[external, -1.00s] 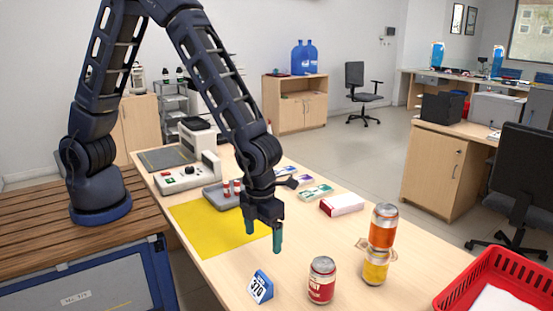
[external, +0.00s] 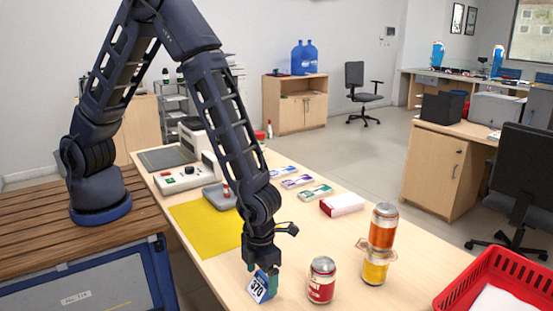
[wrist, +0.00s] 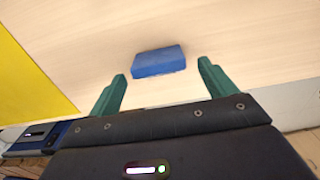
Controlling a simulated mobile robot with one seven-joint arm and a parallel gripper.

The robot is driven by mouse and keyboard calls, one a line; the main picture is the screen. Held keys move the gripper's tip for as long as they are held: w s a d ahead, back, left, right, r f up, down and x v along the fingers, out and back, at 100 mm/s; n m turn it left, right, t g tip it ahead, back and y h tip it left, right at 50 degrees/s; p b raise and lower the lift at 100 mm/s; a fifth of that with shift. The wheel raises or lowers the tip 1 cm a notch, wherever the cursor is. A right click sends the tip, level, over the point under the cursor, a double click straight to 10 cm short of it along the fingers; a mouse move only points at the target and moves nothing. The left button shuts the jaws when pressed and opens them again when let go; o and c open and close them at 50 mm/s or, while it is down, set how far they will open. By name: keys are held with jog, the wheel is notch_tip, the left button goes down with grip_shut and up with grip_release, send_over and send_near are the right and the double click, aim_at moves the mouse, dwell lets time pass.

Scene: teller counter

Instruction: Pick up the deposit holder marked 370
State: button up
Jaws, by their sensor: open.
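The deposit holder marked 370 (external: 260,287) is a small blue wedge with a white numbered face, standing on the counter near its front edge. In the wrist view the blue holder (wrist: 158,61) lies just ahead of and between the green fingertips. My gripper (external: 263,278) is low at the holder, with one finger at each side of it in the external view. In the wrist view my gripper (wrist: 163,72) is open and empty, with gaps between the fingers and the holder. Contact with the holder is not visible.
A red can (external: 321,280) stands close right of the holder. Two stacked cans (external: 381,243) stand further right, beside a red basket (external: 495,290). A yellow mat (external: 208,229) lies behind left. A white-and-red box (external: 342,204) and several banknote bundles (external: 315,192) lie further back.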

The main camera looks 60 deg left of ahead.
aim_at(259, 287)
jog(key=shift+f, duration=1.4)
jog(key=c, duration=1.1)
jog(key=shift+r, duration=0.1)
